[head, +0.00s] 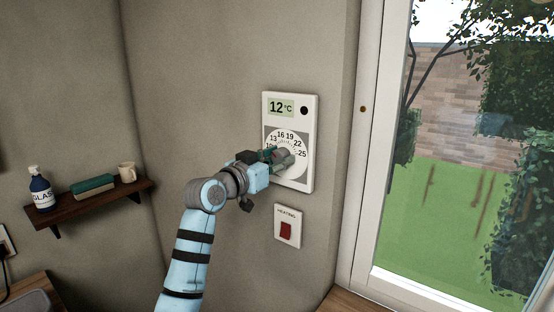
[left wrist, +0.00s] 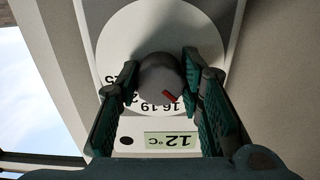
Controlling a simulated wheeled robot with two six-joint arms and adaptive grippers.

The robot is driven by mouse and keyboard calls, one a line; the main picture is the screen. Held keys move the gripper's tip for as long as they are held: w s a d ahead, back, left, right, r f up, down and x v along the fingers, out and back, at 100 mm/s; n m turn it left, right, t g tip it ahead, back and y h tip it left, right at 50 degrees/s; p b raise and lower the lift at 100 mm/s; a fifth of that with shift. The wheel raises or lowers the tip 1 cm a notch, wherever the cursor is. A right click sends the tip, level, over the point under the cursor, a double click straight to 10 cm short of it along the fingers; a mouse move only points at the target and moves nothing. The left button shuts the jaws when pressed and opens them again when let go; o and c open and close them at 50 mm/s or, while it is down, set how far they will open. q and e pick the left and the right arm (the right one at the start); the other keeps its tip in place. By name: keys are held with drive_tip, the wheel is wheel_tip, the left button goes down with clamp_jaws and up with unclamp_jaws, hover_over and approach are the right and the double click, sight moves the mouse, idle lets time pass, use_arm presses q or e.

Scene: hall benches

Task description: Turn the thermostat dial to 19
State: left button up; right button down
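In the left wrist view, which sees the thermostat upside down, the grey dial knob (left wrist: 160,75) sits between the two fingers (left wrist: 161,66). Both fingertips appear to press its sides. The knob's red mark points to near 16, though a finger hides the neighbouring numbers. My right gripper is not in view.
A heating switch panel (head: 288,213) with a red rocker is just below the thermostat. A window frame (head: 364,190) stands to the right. A wooden shelf (head: 137,186) at the left holds a bottle (head: 41,188), a green box (head: 92,186) and a mug (head: 127,172).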

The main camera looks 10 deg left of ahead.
use_arm(q)
drive_tip(key=shift+c, duration=1.2)
drive_tip(key=m+b, duration=0.1)
drive_tip(key=m, duration=0.4)
drive_tip(key=shift+a+m, duration=0.1)
drive_tip(key=shift+m, duration=0.2)
drive_tip(key=m+b, duration=0.1)
drive_tip(key=m, duration=0.5)
drive_tip(key=o, duration=1.2)
drive_tip(key=shift+c, duration=0.2)
